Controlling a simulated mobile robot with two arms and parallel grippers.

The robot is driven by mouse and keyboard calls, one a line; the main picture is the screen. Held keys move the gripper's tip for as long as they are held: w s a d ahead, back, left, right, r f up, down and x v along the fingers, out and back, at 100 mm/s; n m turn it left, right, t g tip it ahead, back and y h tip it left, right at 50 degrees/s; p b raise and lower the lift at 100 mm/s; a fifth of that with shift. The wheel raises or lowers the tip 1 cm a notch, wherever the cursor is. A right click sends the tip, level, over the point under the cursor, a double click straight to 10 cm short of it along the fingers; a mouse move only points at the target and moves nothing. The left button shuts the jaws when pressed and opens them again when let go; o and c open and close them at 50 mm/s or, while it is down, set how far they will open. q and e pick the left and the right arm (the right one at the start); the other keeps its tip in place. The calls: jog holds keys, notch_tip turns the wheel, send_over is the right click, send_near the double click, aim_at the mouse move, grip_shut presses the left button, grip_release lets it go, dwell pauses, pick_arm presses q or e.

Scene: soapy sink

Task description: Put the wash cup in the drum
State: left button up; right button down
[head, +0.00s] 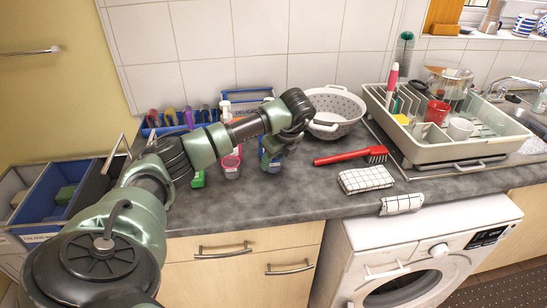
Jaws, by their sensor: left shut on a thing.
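My left gripper (281,146) is low over the counter, left of the white colander. It is shut on a small blue item (270,160), mostly hidden by the gripper; I cannot tell whether this is the wash cup. A pink-and-white item (232,162) and a green item (198,179) stand to its left, partly behind my arm. The washing machine (440,236) is under the counter at the right. Its round door (403,288) is at the bottom of the view and looks shut; the drum inside cannot be made out. My right gripper is out of view.
A white colander (334,126), a red brush (340,158) and a checked cloth (366,180) are on the counter (300,198). Another cloth (402,204) hangs at its front edge. A dish rack (470,148) with cups stands at the right. Blue-lined bins (45,200) are at the left.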

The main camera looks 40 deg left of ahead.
pick_arm(q)
jog(key=shift+f+b, duration=0.3)
jog(key=o, duration=1.3)
jog(key=shift+r, duration=0.1)
jog(key=shift+r, duration=0.15)
jog(key=b+v, duration=0.2)
jog(key=v, duration=0.5)
jog(key=shift+s+d+r, duration=0.2)
jog(key=shift+d, duration=0.2)
